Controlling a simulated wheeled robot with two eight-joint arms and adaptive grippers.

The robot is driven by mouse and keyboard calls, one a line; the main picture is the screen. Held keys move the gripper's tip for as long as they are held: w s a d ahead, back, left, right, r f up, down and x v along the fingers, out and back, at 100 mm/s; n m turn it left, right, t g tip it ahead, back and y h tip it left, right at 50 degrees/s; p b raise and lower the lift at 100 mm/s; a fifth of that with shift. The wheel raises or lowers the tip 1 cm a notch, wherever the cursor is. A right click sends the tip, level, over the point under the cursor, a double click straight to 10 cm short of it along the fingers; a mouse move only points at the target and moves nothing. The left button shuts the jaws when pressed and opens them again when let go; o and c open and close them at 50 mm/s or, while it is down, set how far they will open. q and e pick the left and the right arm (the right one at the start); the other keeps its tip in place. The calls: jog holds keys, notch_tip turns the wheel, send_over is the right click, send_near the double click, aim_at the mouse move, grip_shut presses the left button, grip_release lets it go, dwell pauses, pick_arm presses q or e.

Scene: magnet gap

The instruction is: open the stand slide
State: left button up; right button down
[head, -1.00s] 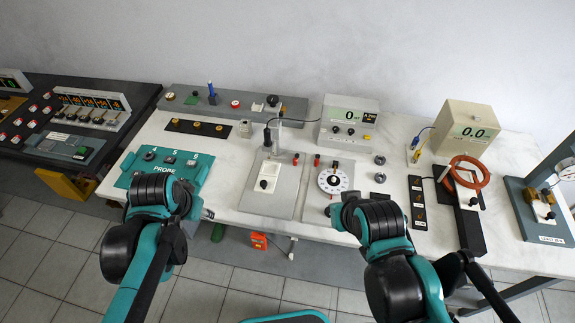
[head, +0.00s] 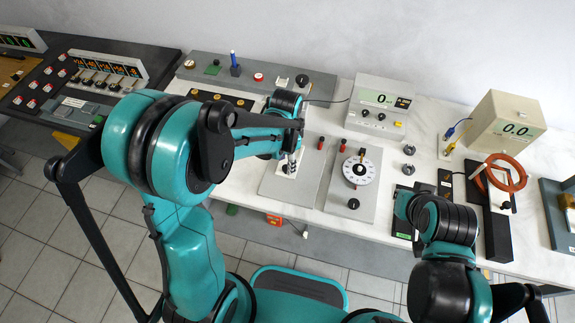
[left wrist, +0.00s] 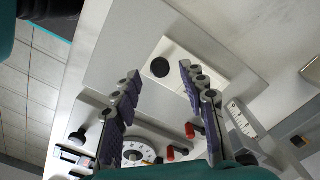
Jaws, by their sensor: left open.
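The stand is a grey plate (head: 308,185) on the white table, with a white slide piece (head: 284,171) mostly behind my left gripper (head: 291,163) in the head view. In the left wrist view the slide's pale plate (left wrist: 190,66) carries a round black knob (left wrist: 159,67). My left gripper (left wrist: 159,76) is open, its two fingers apart on either side of the knob in that picture. I cannot tell whether they reach down to its height. My right arm hangs over the table's right front; its fingers cannot be made out.
Right of the stand are a white dial (head: 362,170) on a grey plate and red terminals (head: 343,145). A meter box (head: 379,105) stands behind. An orange coil (head: 507,172) and a beige meter (head: 507,125) are farther right.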

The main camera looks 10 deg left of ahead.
pick_arm(q)
jog(key=shift+f, duration=1.1)
grip_shut()
jog(key=s, duration=1.1)
jog(key=shift+s+a, duration=0.15)
jog(key=shift+a, duration=0.05)
grip_release()
jog(key=shift+r, duration=0.1)
notch_tip(320, 180, up, 12)
